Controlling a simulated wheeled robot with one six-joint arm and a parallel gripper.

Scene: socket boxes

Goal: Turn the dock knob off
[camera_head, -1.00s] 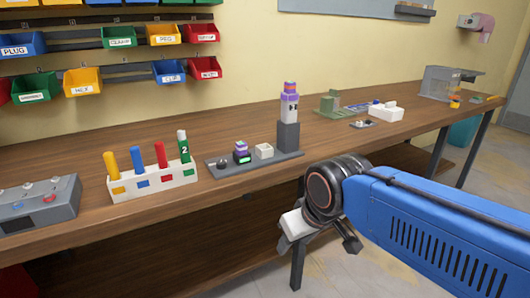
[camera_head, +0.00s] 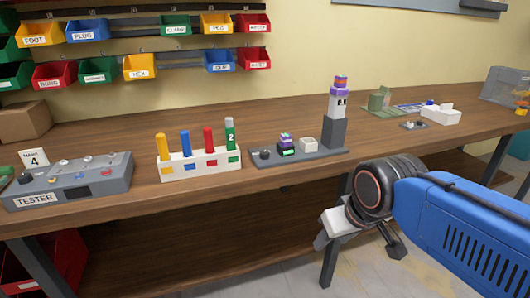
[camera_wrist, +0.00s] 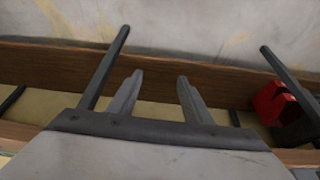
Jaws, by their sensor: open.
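The dock is a dark grey base plate (camera_head: 300,157) on the bench. At its left end is a small dark round knob (camera_head: 265,154); its setting is too small to read. A dark block with purple and green parts (camera_head: 286,145) and a white block (camera_head: 309,144) sit beside it. A tall grey post (camera_head: 334,130) with a white, purple and orange-topped piece (camera_head: 340,95) stands at the right end. My gripper (camera_head: 357,243) hangs in front of the bench, below and right of the dock, touching nothing. In the wrist view my gripper (camera_wrist: 157,85) is open and empty.
A white rack (camera_head: 200,164) with several coloured pegs stands left of the dock. A grey tester box (camera_head: 70,184) is farther left. A white box (camera_head: 440,115) and green fixture (camera_head: 380,103) stand right. Labelled bins (camera_head: 140,66) hang behind. The bench front (camera_head: 200,190) is clear.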

